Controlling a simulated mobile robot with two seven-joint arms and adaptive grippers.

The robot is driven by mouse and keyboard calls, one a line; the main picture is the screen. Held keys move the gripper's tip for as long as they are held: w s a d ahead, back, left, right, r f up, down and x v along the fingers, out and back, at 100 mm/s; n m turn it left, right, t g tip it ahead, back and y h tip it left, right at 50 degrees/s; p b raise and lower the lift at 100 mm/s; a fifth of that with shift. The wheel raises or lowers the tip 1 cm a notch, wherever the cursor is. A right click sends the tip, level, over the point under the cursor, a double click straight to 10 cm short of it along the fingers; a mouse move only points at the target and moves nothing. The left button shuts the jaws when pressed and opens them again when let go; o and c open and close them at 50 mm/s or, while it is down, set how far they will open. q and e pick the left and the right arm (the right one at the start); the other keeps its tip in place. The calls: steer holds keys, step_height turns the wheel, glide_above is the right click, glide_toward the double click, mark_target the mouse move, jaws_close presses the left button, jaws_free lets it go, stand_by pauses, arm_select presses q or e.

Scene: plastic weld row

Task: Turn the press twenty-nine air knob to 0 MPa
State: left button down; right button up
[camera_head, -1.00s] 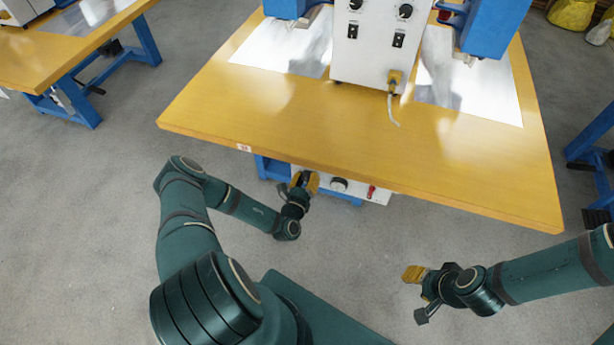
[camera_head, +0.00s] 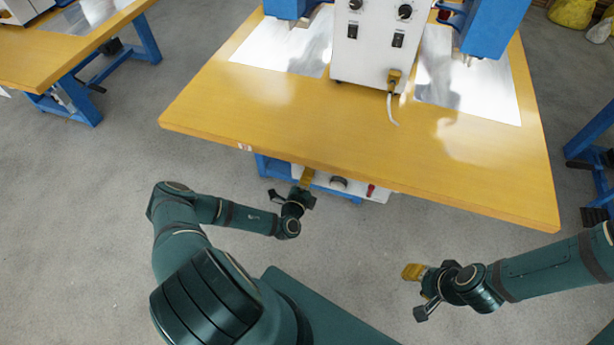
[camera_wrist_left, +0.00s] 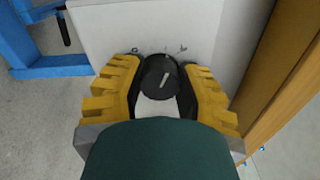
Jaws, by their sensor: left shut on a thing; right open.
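The air knob (camera_wrist_left: 157,78) is a black round knob with a white pointer line on a white panel (camera_wrist_left: 185,22). In the left wrist view it sits between the two yellow fingers of my left gripper (camera_wrist_left: 160,85), which is shut on it. The pointer is tilted in that view; the small marks on the panel are too small to read. In the head view my left gripper (camera_head: 306,184) is at the white box (camera_head: 374,193) under the table's front edge and hides the knob. My right gripper (camera_head: 419,292) is open and empty over the floor.
The yellow table top (camera_head: 300,130) overhangs the white box. A round dark fitting (camera_head: 338,183) and a red part (camera_head: 370,190) are on the box, right of my left gripper. The white press unit (camera_head: 370,45) stands on the table. Floor around my right gripper is clear.

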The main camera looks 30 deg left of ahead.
arm_select(q)
steer(key=n, duration=0.6)
steer(key=shift+a+n+b, duration=0.1)
steer(key=shift+n+b, duration=0.2)
steer(key=shift+b, duration=0.1)
steer(key=n, duration=0.3)
steer(key=shift+b, duration=0.35)
steer(key=shift+n+b, duration=0.35)
steer(key=shift+n, duration=1.75)
steer(key=c, duration=0.6)
jaws_free()
steer(key=shift+s, duration=0.1)
